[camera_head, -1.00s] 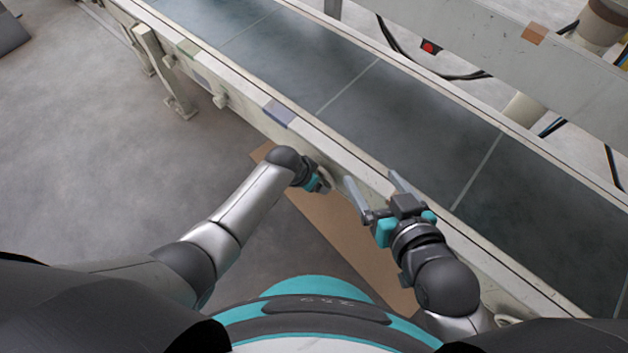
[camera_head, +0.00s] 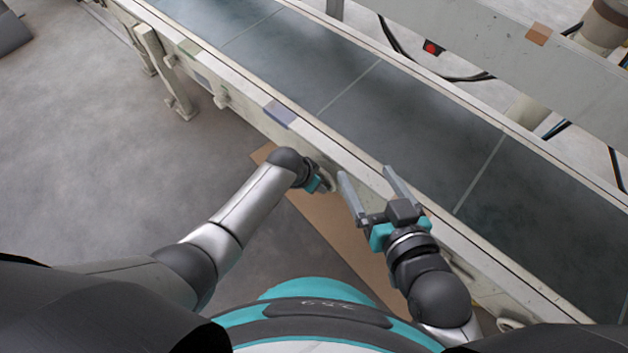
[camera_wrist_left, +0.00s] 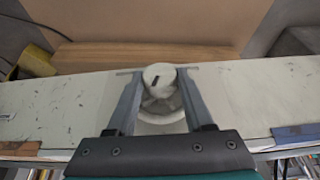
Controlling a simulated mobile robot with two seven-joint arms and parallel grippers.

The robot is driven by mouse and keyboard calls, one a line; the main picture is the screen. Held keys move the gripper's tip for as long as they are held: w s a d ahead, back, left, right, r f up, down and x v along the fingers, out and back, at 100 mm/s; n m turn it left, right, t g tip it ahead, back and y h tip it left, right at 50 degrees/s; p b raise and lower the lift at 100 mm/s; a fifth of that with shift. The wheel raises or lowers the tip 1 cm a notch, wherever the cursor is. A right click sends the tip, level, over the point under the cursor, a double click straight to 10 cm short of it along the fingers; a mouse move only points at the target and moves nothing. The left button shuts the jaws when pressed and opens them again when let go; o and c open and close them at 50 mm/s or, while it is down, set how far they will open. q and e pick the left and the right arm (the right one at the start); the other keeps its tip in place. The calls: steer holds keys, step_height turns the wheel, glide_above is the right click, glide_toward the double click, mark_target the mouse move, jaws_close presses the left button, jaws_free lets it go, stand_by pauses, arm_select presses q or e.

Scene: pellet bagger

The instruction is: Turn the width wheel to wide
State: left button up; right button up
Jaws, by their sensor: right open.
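The width wheel is a pale round wheel on the side of the conveyor frame; in the left wrist view its round hub (camera_wrist_left: 159,76) carries a short black mark. In the head view only a pale part of the wheel (camera_head: 330,178) shows, mostly hidden by my left gripper (camera_head: 319,183). In the left wrist view my left gripper (camera_wrist_left: 157,73) has its fingers apart, one on each side of the hub, with what looks like a narrow gap on each side. My right gripper (camera_head: 365,172) is open and empty, its fingers close to the conveyor's near rail.
The conveyor belt (camera_head: 420,125) runs diagonally behind the pale near rail, which carries a blue-grey patch (camera_head: 279,114). A brown board (camera_head: 335,235) lies below the rail. Grey floor (camera_head: 110,170) is clear to the left. A red button (camera_head: 432,47) shows at the far side.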

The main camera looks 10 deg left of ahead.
arm_select(q)
jaws_close()
steer(key=shift+a, duration=0.15)
